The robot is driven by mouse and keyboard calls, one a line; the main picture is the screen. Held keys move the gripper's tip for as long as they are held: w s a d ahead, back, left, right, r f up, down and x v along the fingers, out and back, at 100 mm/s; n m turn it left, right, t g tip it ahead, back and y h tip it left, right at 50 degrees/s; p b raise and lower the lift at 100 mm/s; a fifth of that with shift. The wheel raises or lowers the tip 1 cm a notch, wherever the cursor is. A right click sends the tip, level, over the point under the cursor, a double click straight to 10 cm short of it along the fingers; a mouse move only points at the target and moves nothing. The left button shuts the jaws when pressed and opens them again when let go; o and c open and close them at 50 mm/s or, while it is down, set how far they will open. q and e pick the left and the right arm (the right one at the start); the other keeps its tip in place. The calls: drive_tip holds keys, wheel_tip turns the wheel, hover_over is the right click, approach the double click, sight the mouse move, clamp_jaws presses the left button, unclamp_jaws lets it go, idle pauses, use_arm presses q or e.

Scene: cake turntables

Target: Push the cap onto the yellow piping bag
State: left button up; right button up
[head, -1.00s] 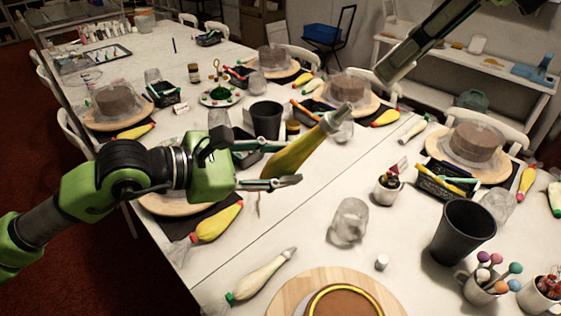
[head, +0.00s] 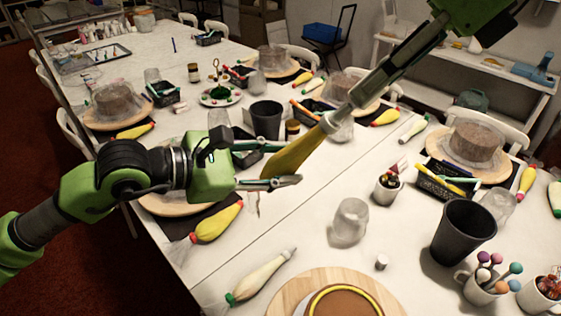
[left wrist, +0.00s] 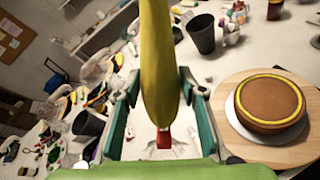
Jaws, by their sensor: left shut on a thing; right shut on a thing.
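The yellow piping bag (head: 295,155) is held tilted up to the right above the table. My left gripper (head: 285,182) is shut on its body; the left wrist view shows the bag (left wrist: 158,70) between the fingers. My right gripper (head: 335,118) is at the bag's upper nozzle end, its fingers in line with the bag and shut there. The fingers hide the nozzle's end, and I cannot see whether anything else is between them. A small white cylinder, which looks like a cap (head: 381,262), stands apart on the table.
A clear jar (head: 349,222) and a black cup (head: 463,232) stand to the right. A cake on a round wooden board (head: 285,295) is at the front, with a white piping bag (head: 262,276) beside it. Another yellow bag (head: 217,223) lies below my left arm.

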sight(350, 106)
drive_tip(key=shift+f, duration=0.1)
idle(0.3)
drive_tip(key=shift+x, duration=1.1)
drive_tip(key=shift+x, duration=1.35)
idle(0.8)
drive_tip(key=v, duration=0.8)
idle(1.0)
drive_tip(key=shift+r, duration=0.25)
drive_tip(key=f, duration=0.1)
drive_tip(key=a+f, duration=0.1)
drive_tip(key=shift+w+a+f+m, duration=0.25)
drive_tip(key=shift+w+a+m, duration=0.05)
drive_tip(key=shift+w+a, duration=0.05)
idle(0.3)
